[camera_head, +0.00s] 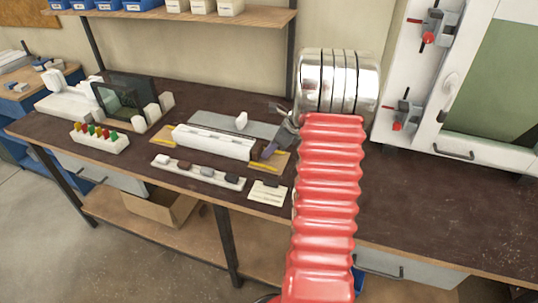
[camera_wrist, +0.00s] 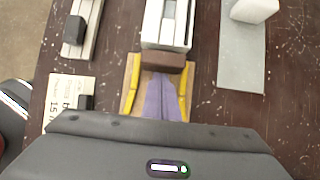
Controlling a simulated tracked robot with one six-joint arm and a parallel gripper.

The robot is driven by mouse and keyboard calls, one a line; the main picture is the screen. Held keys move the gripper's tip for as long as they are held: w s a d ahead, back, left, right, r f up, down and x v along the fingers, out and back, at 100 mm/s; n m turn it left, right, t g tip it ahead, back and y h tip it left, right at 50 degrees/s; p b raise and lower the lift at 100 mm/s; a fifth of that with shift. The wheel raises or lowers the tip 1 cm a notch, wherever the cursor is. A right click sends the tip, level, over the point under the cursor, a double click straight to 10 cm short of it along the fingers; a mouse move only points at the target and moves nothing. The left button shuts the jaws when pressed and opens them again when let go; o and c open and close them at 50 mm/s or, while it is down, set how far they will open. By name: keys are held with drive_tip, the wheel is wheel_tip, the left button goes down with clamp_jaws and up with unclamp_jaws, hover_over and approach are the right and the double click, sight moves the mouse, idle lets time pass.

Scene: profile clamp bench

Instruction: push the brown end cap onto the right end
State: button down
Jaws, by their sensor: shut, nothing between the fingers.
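The white profile (camera_head: 212,143) lies along the bench on a tan board. The brown end cap (camera_wrist: 163,62) sits at the profile's right end, which is the near end in the wrist view (camera_wrist: 168,22). How far the cap is seated cannot be told. My gripper (camera_wrist: 163,77) is shut with nothing between its purple fingers. Its tips are right at the outer face of the cap, touching or nearly touching it. In the head view, my gripper (camera_head: 263,152) reaches the profile's right end from the right, and the cap is hard to make out there.
Yellow strips (camera_wrist: 130,88) flank my fingers on the tan board. A white strip with several caps (camera_head: 198,172) lies in front, beside a printed card (camera_head: 267,195) with a dark piece. A grey plate (camera_head: 205,122) with a white block (camera_head: 241,120) lies behind.

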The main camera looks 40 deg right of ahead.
drive_tip(key=shift+w+a, duration=0.2)
drive_tip(key=shift+w, duration=0.15)
idle(0.7)
drive_tip(key=shift+s+d, duration=0.25)
drive_tip(key=shift+s, duration=0.2)
drive_tip(key=shift+s+d, duration=0.2)
drive_tip(key=shift+s, duration=0.25)
wheel_tip(320, 180, up, 8)
idle(1.5)
idle(0.5)
